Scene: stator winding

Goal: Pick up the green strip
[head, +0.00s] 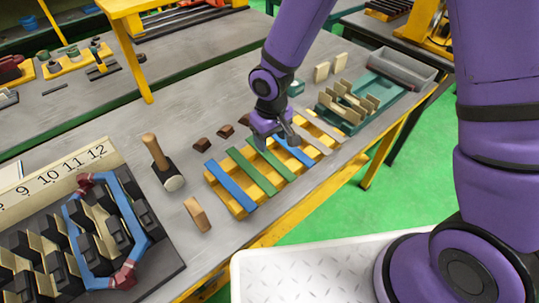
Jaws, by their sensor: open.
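Two green strips lie side by side across a yellow rack (240,208) on the grey workbench. The nearer green strip (252,171) lies just beyond a blue strip (229,186). The farther green strip (275,164) lies before a second blue strip (296,153). My gripper (279,143) hangs low over the far ends of the farther green strip and the second blue strip. It is open, with no strip seen held in it. My gripper hides part of those far ends, and I cannot tell whether its fingers touch a strip.
A hammer (155,151), a wooden block (197,214) and small brown blocks (201,144) lie left of the rack. A green holder with pale pieces (338,121) and a grey tray (402,67) stand beyond it. A slotted stator with a blue coil (85,270) fills the lower left.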

